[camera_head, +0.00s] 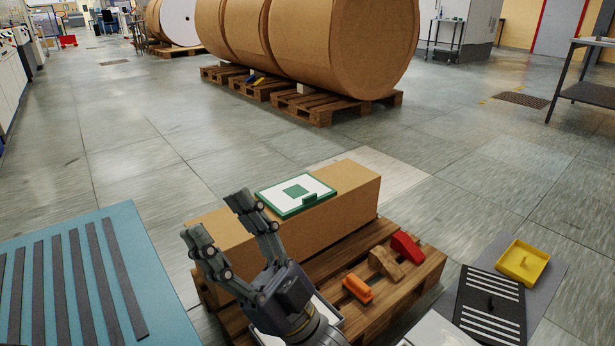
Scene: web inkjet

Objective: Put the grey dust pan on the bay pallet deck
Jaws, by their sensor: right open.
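I cannot make out a grey dust pan for certain. A pale grey-white edge (331,309) shows beside my right wrist on the wooden pallet, mostly hidden by my arm, and I cannot tell what it belongs to. The pallet deck (385,301) lies at the bottom centre, with bare slats at its right. My right gripper (215,216) is open and empty, its fingers spread in front of the long cardboard box (340,202) on the pallet. My left gripper is not in view.
A green-white clipboard-like panel (318,190) lies on the box. An orange piece (357,288), a tan block (385,263) and a red piece (406,246) sit on the pallet. Right are a yellow tray (522,263) and black striped panel (490,308). Large rolls (345,45) stand behind.

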